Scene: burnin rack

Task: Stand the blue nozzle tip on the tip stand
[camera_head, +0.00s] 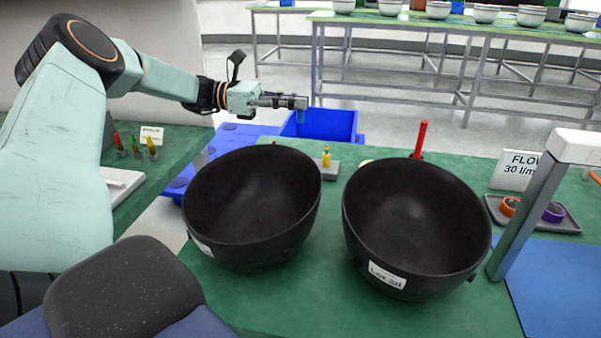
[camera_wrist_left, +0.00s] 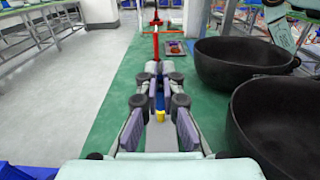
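My left gripper (camera_head: 300,102) reaches in from the upper left, above the far side of the green bench. Its fingers are closed around a small blue nozzle tip (camera_head: 300,116), which hangs below them in front of a blue bin. In the left wrist view the blue tip (camera_wrist_left: 160,100) shows between the fingers. A grey block, which looks like the tip stand (camera_head: 327,172), sits behind the bowls and carries a yellow tip (camera_head: 326,156). In the left wrist view the yellow tip (camera_wrist_left: 159,116) shows below the fingers. My right gripper is not in view.
Two large black bowls (camera_head: 252,208) (camera_head: 416,228) fill the bench front. A red upright rod (camera_head: 420,139) stands behind the right one. A blue bin (camera_head: 328,124) is beyond the bench. Several coloured tips (camera_head: 136,147) stand on the left bench. A flow sign (camera_head: 516,170) is at right.

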